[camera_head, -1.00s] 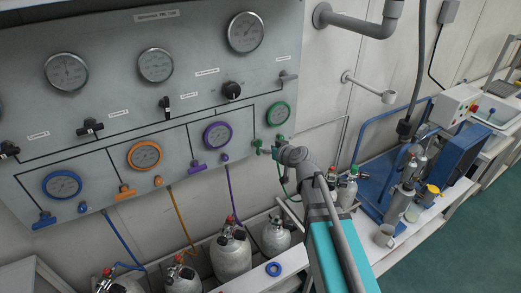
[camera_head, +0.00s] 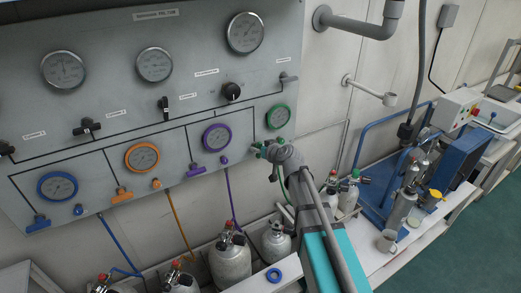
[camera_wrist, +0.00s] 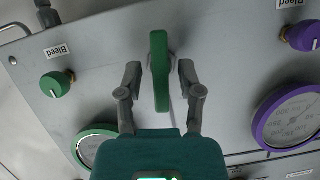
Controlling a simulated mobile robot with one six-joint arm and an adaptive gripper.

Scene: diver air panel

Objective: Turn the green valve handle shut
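The green valve handle (camera_wrist: 160,70) stands edge-on in the wrist view, a flat upright bar on the grey panel. In the head view it shows only as a small green piece (camera_head: 256,147), partly covered by my gripper (camera_head: 272,152). In the wrist view, my gripper (camera_wrist: 159,72) is open, with one finger on each side of the handle and a narrow gap on both sides. The green-rimmed gauge (camera_head: 279,116) is just above the handle in the head view and also shows in the wrist view (camera_wrist: 94,145).
A green bleed knob (camera_wrist: 56,84) and a purple one (camera_wrist: 303,36) flank the handle. The purple-rimmed gauge (camera_wrist: 290,118) is at right. Gas cylinders (camera_head: 230,264) stand below the panel. A blue frame (camera_head: 372,187) with equipment is on the bench to the right.

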